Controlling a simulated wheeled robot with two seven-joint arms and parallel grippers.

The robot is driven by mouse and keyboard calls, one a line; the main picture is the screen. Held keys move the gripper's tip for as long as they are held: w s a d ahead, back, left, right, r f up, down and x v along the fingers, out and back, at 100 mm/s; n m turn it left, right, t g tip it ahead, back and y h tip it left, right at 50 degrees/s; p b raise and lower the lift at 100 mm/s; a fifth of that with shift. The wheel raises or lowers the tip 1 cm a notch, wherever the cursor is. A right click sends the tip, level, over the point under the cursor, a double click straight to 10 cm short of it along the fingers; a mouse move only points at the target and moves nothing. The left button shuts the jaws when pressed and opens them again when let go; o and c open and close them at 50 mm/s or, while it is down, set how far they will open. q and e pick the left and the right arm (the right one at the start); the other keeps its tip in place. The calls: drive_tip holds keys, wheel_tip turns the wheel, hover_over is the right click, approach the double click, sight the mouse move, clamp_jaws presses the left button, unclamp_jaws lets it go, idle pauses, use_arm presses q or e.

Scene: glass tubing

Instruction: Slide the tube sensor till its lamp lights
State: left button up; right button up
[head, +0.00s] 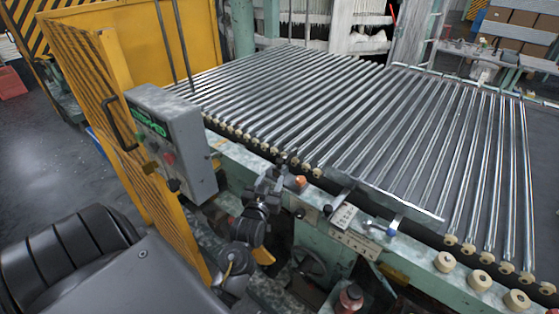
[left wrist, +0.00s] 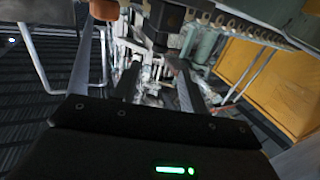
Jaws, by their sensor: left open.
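A small dark bracket (head: 338,199) with a pale marked plate (head: 344,216) sits on the green front rail, at the edge of the tubes; it looks like the tube sensor, but I cannot be sure. No lit lamp shows on it. My left gripper (head: 272,180) is open and empty, to the left of it and apart from it. An orange knob (head: 300,181) stands on the rail just right of the gripper. In the left wrist view, a brown-orange rounded thing (left wrist: 103,10) shows at the top edge, beyond the fingers. My right gripper is out of view.
Glass tubes (head: 300,100) lie in a row on the conveyor. A grey control box (head: 175,140) and yellow guard (head: 110,130) stand close left of my arm.

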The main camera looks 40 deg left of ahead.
sight(279, 163)
use_arm(q)
drive_tip(key=p+x, duration=0.2)
drive_tip(key=x, duration=0.6)
drive_tip(key=shift+w, duration=0.35)
drive_tip(key=shift+x, duration=0.8)
drive_tip(key=shift+a, duration=0.1)
drive_tip(key=shift+s, duration=0.1)
